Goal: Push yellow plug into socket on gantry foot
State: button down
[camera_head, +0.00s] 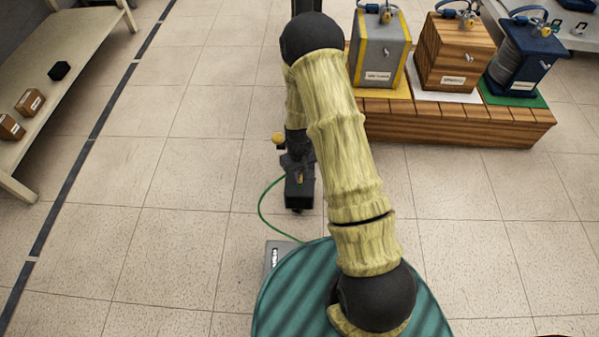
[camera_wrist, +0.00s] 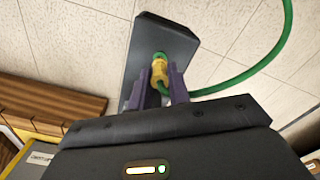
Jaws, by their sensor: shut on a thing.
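The yellow plug (camera_wrist: 159,73) is held between the two purple fingers of my gripper (camera_wrist: 162,86) in the wrist view. A green cable (camera_wrist: 240,77) runs from it in a loop to the right. A dark grey block (camera_wrist: 160,33) lies just beyond the plug, which overlaps its face; it may be the gantry foot. I cannot tell whether the plug touches or sits in it, and no socket opening shows. In the head view, my gripper (camera_head: 297,165) is low at the centre beside a dark block (camera_head: 299,193), with a small orange-yellow spot on it.
The green cable (camera_head: 262,203) curves over the floor to a grey box (camera_head: 273,254) near my base. A wooden platform (camera_head: 450,122) with several coil boxes stands right. A shelf (camera_head: 60,90) with small blocks is left. Tiled floor between is clear.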

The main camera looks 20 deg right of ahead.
jog(key=shift+f+b, duration=0.4)
jog(key=shift+f, duration=0.55)
dwell(0.8)
jog(key=c, duration=1.2)
grip_release()
jog(key=shift+c, duration=0.2)
notch_tip(320, 180, up, 17)
jog(key=p, duration=0.6)
jog(key=shift+r+p, duration=0.2)
jog(key=shift+p, duration=0.15)
